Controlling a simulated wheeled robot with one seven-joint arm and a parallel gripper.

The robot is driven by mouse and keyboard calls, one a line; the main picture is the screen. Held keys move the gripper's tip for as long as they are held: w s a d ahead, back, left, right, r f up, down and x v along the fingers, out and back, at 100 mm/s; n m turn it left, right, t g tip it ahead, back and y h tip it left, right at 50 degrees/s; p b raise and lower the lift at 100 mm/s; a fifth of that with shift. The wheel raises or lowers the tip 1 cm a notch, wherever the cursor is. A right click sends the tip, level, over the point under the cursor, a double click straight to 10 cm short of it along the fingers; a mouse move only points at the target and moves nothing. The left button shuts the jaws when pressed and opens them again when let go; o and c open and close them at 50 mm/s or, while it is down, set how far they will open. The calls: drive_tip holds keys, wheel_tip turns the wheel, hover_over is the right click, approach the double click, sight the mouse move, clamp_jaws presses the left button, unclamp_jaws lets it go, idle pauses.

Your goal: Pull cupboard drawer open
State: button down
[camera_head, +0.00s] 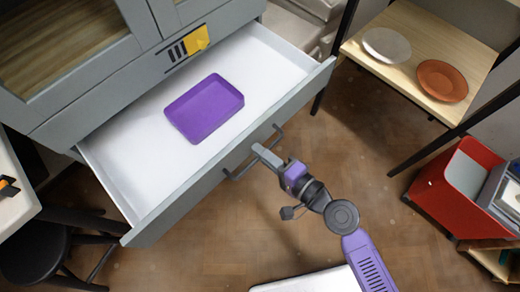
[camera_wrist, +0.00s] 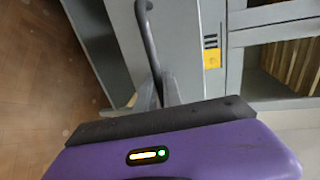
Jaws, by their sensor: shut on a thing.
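The cupboard (camera_head: 110,95) is grey, and its wide drawer (camera_head: 262,62) stands pulled well out, with a white inside. A purple tray (camera_head: 204,108) lies in the drawer. The drawer's dark bar handle (camera_head: 236,175) runs along the outside of its front. My gripper (camera_head: 262,152) is shut on the handle, near the middle of the drawer front. In the wrist view the handle (camera_wrist: 148,38) runs down between the fingers (camera_wrist: 158,95); the gripper's purple body hides the lower part of that view.
A wooden shelf (camera_head: 412,42) with a white plate (camera_head: 387,45) and an orange plate (camera_head: 442,81) stands at upper right. A red crate (camera_head: 440,187) is at right. A dark stool (camera_head: 35,252) is at lower left. Wooden floor (camera_head: 350,150) lies clear between them.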

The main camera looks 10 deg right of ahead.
drive_tip(key=c, duration=1.5)
unclamp_jaws()
drive_tip(key=v, duration=0.7)
drive_tip(key=shift+s+d+b, duration=0.2)
drive_tip(key=shift+s+b, duration=0.1)
